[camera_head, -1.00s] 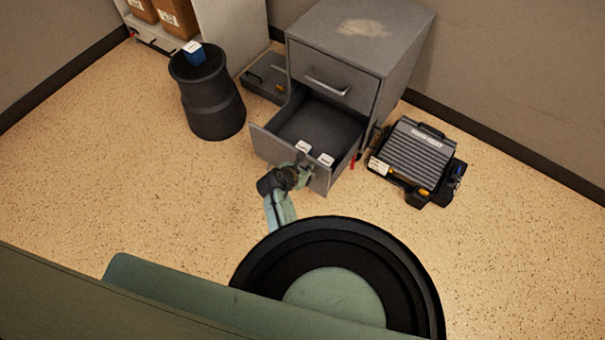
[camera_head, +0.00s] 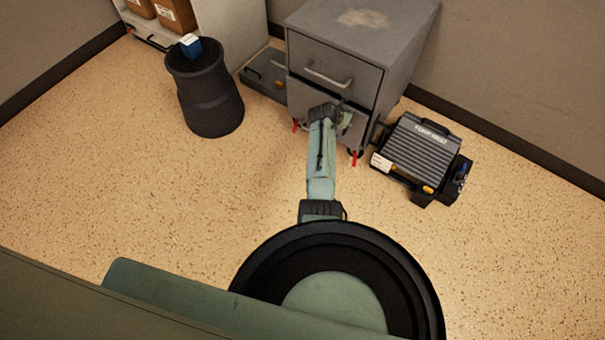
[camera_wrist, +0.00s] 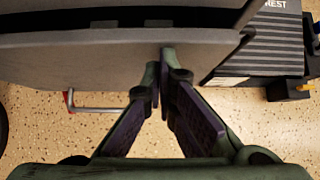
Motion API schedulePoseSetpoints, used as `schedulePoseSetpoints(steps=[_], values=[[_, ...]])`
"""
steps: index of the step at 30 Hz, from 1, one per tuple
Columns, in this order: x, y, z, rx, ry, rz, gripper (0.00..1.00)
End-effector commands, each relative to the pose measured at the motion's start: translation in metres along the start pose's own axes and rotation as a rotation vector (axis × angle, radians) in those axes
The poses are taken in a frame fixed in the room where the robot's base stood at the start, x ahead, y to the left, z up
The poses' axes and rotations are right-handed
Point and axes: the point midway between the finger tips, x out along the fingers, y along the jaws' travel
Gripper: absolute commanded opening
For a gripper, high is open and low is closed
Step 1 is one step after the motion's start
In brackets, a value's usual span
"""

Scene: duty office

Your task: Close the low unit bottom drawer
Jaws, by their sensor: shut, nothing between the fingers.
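The low unit is a grey two-drawer metal cabinet (camera_head: 360,20) against the wall. Its bottom drawer (camera_head: 295,107) now sits in or nearly in the cabinet, and no open interior shows in the head view. My arm reaches across the drawer front and hides much of it. My gripper (camera_head: 345,118) is at the drawer front. In the wrist view my gripper's fingers (camera_wrist: 159,75) are shut and empty, their tips against or very close to the grey drawer front (camera_wrist: 100,60). A dark gap shows above that panel. The top drawer (camera_head: 330,72) is shut.
A white shelf (camera_head: 225,25) with cartons is behind. Floor in front is clear.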

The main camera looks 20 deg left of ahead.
Motion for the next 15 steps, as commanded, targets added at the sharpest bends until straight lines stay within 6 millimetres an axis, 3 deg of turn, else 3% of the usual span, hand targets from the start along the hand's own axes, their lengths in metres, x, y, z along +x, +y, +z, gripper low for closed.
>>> schedulePoseSetpoints(steps=[6,15], values=[[0.019,0.000,0.016,-0.001,-0.001,0.000,0.00],[0.023,0.000,0.025,0.000,-0.003,0.002,0.00]])
